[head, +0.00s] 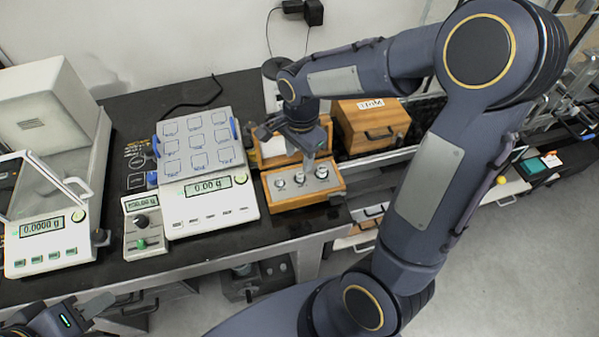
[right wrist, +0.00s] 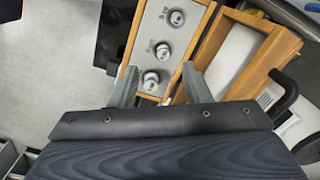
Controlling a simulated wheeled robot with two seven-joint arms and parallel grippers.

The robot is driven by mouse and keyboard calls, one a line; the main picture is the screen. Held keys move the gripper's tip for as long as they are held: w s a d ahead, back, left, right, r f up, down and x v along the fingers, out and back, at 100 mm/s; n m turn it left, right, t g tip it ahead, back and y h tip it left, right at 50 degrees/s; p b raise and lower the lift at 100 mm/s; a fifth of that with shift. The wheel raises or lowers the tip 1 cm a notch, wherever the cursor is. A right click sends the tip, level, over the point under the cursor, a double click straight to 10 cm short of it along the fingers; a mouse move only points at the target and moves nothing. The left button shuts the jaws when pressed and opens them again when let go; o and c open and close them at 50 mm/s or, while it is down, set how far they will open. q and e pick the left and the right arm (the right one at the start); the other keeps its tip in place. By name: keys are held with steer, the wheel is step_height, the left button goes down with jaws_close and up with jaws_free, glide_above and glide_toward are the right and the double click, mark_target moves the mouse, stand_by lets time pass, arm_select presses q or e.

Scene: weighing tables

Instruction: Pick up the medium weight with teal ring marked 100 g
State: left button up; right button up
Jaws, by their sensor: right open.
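A wooden weight block (head: 308,199) with a grey top holds three small silver weights in a row, and it also shows in the right wrist view (right wrist: 137,59). The middle weight (head: 299,178) stands upright in the block; the right wrist view shows it too (right wrist: 162,50). No teal ring or 100 g mark is readable. My right gripper (head: 309,167) is open and empty above the block, pointing down. In the right wrist view its fingers (right wrist: 160,87) stand on either side of the nearest weight (right wrist: 151,80), height gap unclear. My left gripper (head: 80,316) is at the lower left, partly cut off.
A balance (head: 210,213) with a tiled pad stands left of the block. A small control box (head: 143,228) and a glass-shielded balance (head: 50,240) stand further left. A wooden box (head: 370,125) is behind and right. The table's front edge is close to the block.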

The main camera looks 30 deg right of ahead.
mark_target(300, 174)
steer(key=shift+w+f+m, duration=0.3)
steer(key=shift+f, duration=0.3)
steer(key=f, duration=0.2)
steer(key=f+p, duration=0.1)
steer(key=f, duration=0.4)
steer(key=shift+w+d+f, duration=0.15)
steer(key=shift+d, duration=0.25)
jaws_close()
